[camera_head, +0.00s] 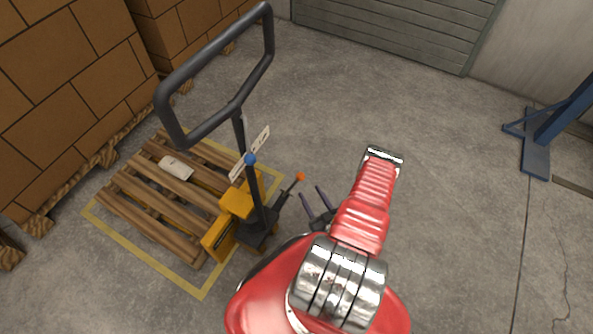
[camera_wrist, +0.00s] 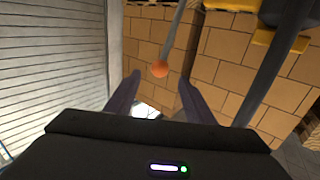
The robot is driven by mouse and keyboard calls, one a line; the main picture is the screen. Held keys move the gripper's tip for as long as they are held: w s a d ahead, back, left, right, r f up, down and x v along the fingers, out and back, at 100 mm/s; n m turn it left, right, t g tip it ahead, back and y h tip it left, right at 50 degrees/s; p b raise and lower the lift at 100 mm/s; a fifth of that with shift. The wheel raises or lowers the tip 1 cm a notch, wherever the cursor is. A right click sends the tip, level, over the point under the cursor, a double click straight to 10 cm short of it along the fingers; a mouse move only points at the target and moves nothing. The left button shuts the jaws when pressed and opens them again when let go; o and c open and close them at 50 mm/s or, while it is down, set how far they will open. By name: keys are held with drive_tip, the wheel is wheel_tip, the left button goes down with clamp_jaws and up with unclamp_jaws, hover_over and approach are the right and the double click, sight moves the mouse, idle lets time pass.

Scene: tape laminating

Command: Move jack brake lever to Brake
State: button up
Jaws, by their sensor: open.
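The pallet jack has a yellow body (camera_head: 237,203) and a tall dark loop handle (camera_head: 213,122). A lever with an orange ball knob (camera_head: 300,176) sticks out from its right side. A blue ball knob (camera_head: 250,158) sits by a white label plate (camera_head: 262,138) on the handle column. I cannot read the plate or tell which knob is the brake's. My gripper (camera_head: 312,191) is open and empty, just below and right of the orange knob. In the wrist view the orange knob (camera_wrist: 159,69) appears between my fingertips (camera_wrist: 160,77), its grey rod running up; contact is unclear.
A wooden pallet (camera_head: 128,205) with a white item (camera_head: 176,167) lies on the jack's forks inside a yellow floor outline (camera_head: 187,283). Stacked brown boxes (camera_head: 70,90) stand at left. A blue post base (camera_head: 535,160) is far right. Floor between is clear.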

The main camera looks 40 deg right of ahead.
drive_tip(key=x, duration=1.3)
drive_tip(key=shift+w, duration=0.3)
drive_tip(key=shift+c, duration=0.2)
clamp_jaws()
